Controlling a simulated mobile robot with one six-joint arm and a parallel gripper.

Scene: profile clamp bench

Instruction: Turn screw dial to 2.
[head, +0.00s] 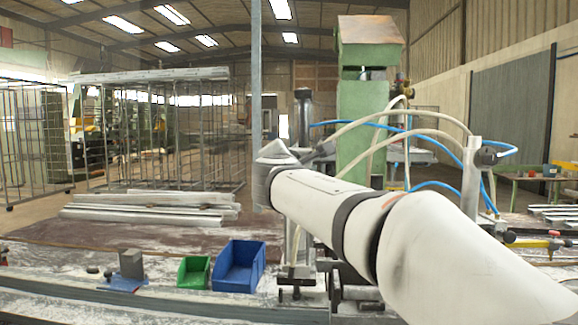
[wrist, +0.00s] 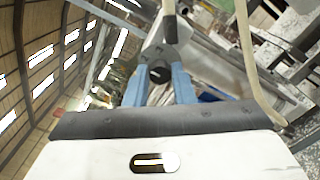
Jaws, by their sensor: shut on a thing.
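In the wrist view, my gripper (wrist: 160,65) has two blue fingers that close in on a dark round knob (wrist: 160,72), which looks like the screw dial. The fingers are shut on it. A grey post with a dark rod rises just beyond the fingertips. No number or mark on the dial can be read. In the head view, my white arm crosses from the lower right to the centre and hides most of the clamp (head: 300,282), of which dark knobs and bars show below it. My gripper's fingers cannot be made out there.
A green box (head: 194,272) and a blue box (head: 239,266) stand on the bench left of the clamp. A green machine column (head: 366,125) with loose hoses rises behind my arm. Metal profiles (head: 150,207) are stacked behind the bench.

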